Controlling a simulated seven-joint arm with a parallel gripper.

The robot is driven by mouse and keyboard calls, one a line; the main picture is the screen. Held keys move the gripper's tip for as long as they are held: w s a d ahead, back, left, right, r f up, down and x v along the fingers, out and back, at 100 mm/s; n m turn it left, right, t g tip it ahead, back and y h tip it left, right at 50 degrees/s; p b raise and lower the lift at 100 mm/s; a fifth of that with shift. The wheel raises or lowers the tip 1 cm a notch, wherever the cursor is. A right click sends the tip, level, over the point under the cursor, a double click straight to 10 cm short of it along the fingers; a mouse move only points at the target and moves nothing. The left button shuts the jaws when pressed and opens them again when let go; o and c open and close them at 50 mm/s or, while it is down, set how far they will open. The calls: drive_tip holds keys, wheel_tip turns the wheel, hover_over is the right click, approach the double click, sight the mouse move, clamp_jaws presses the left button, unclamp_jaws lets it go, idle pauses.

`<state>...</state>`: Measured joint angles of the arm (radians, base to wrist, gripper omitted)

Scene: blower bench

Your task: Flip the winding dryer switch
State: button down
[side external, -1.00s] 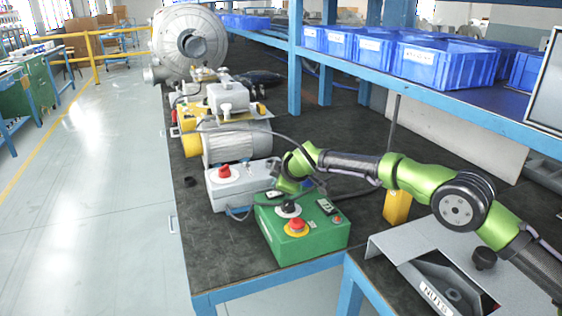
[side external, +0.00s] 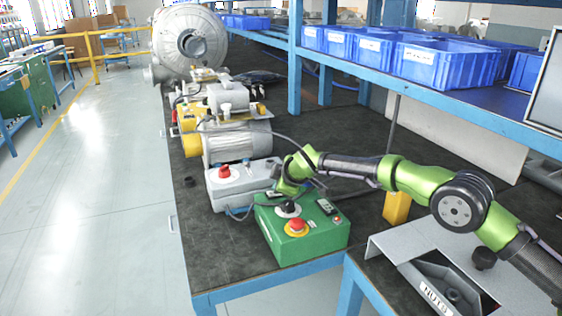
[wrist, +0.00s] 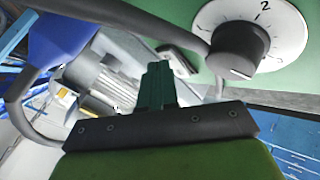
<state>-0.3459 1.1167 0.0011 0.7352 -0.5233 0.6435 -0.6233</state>
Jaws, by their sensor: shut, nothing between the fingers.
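The green control box (side external: 312,247) sits near the front corner of the bench. On its top are a black rotary knob (side external: 288,208) on a white dial, a red mushroom button (side external: 297,226) on a yellow ring and a small dark plate (side external: 327,206). No label reading winding dryer is legible. My gripper (side external: 281,198) is low over the box's back left edge, close beside the knob. In the wrist view my gripper's dark green fingers (wrist: 158,84) are shut and empty. The numbered dial's knob (wrist: 240,48) is at upper right there, apart from the fingers.
A motor (side external: 235,145) and a large blower (side external: 188,45) are farther back. Cables loop around the gripper area. A yellow block (side external: 397,207) stands at right. Blue bins (side external: 443,62) fill the shelf.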

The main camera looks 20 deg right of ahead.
sight(277, 197)
drive_tip(key=shift+a+r, duration=0.1)
drive_tip(key=shift+r, duration=0.7)
drive_tip(key=r, duration=0.5)
drive_tip(key=shift+a, duration=0.3)
